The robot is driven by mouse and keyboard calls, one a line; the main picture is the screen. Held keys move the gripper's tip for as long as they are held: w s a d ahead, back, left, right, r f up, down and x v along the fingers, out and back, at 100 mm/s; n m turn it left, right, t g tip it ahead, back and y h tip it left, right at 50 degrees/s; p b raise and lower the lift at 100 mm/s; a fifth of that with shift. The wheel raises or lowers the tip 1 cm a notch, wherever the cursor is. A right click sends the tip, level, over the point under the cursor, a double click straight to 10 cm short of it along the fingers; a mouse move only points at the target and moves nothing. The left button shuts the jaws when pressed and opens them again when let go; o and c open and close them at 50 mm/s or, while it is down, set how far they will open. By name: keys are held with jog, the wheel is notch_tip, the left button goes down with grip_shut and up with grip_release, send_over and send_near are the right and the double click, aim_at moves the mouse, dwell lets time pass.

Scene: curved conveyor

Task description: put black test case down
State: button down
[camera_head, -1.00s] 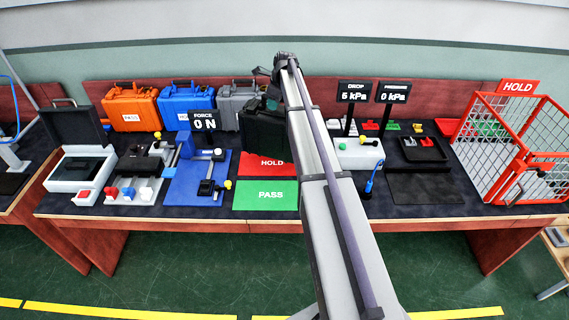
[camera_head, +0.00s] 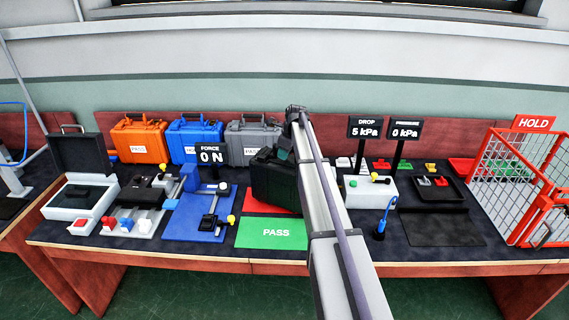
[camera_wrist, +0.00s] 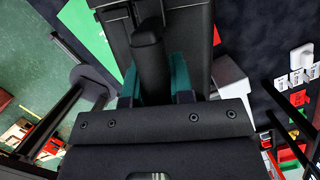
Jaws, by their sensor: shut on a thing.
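The black test case (camera_head: 272,180) is tilted above the red and green mats in the head view, partly hidden by my arm. In the wrist view my gripper (camera_wrist: 166,82) is shut on the handle of the black test case (camera_wrist: 195,30), with teal fingers on either side of it. The red mat (camera_head: 262,206) is largely covered by the case in the head view. The green PASS mat (camera_head: 270,234) lies in front of it and is mostly clear. Whether the case's underside touches the mat cannot be told.
Orange (camera_head: 139,139), blue (camera_head: 194,139) and grey (camera_head: 252,141) cases stand along the back. A blue clamp fixture (camera_head: 200,215) is left of the mats. A red HOLD cage (camera_head: 522,180) stands far right.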

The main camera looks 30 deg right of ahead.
jog(key=shift+f+b, duration=0.3)
jog(key=shift+f, duration=0.65)
jog(key=shift+r, duration=0.25)
jog(key=shift+f, duration=0.2)
jog(key=c, duration=1)
grip_release()
jog(key=shift+r, duration=0.1)
